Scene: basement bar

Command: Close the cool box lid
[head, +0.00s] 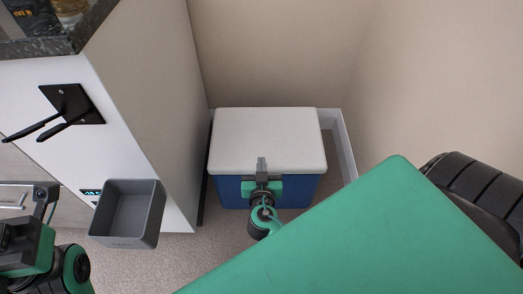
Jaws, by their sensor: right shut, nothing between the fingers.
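The cool box (230,191) is a blue chest with a white lid (267,135), standing on the floor in the corner. The lid lies flat over the top, and no opening shows between lid and body. My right gripper (262,163) is shut and empty at the middle of the box's front. Its fingertips overlap the lid's front edge in the picture; I cannot tell whether they touch it. The gripper hides part of the blue front. My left gripper (43,195) is at the lower left, far from the box; its jaws do not show clearly.
A white cabinet (120,122) with a black bracket (72,103) and a grey open bin (129,235) stands left of the box. Beige walls (275,50) close in behind and to the right. Some carpet (205,245) shows in front of the box.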

